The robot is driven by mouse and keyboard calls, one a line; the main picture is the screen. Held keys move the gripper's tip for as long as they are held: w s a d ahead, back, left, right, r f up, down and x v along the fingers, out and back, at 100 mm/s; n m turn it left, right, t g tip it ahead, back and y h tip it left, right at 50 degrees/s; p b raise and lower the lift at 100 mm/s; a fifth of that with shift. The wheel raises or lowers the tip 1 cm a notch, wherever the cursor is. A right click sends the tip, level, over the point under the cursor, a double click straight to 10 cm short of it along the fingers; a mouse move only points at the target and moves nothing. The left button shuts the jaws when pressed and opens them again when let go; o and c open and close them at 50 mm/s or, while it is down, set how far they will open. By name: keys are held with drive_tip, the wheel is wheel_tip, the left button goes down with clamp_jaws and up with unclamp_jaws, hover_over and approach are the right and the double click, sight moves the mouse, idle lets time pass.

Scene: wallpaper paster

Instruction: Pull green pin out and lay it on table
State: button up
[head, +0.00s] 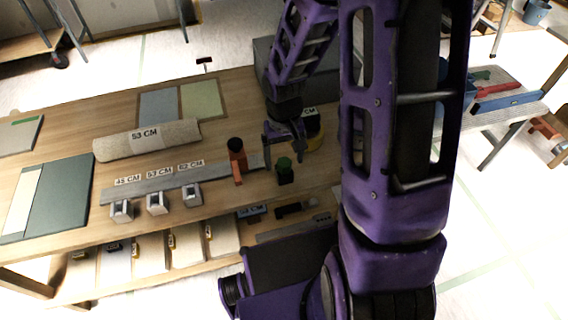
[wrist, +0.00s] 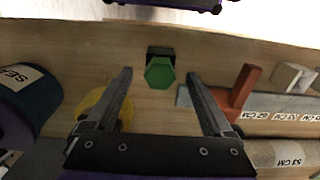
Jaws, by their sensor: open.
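The green pin has a green hexagonal head (wrist: 160,73) and stands in a small dark block (wrist: 160,51). In the head view the green pin (head: 284,162) shows on top of its dark block (head: 285,176), near the front right of the wooden table (head: 75,125). My gripper (wrist: 160,74) is open and empty, its fingers pointing toward the pin with one on each side in the wrist view. In the head view my gripper (head: 283,160) hangs just behind and above the pin. I cannot tell its exact height over the pin; no contact shows.
An orange stop with a dark knob (head: 237,160) stands left of the pin on a grey rule with several labels. A yellow disc (wrist: 103,108) and a dark labelled roll (wrist: 25,100) lie close by. A 53 CM wallpaper roll (head: 148,140) lies farther left.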

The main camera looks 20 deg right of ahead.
drive_tip(key=shift+f, duration=1.05)
clamp_jaws()
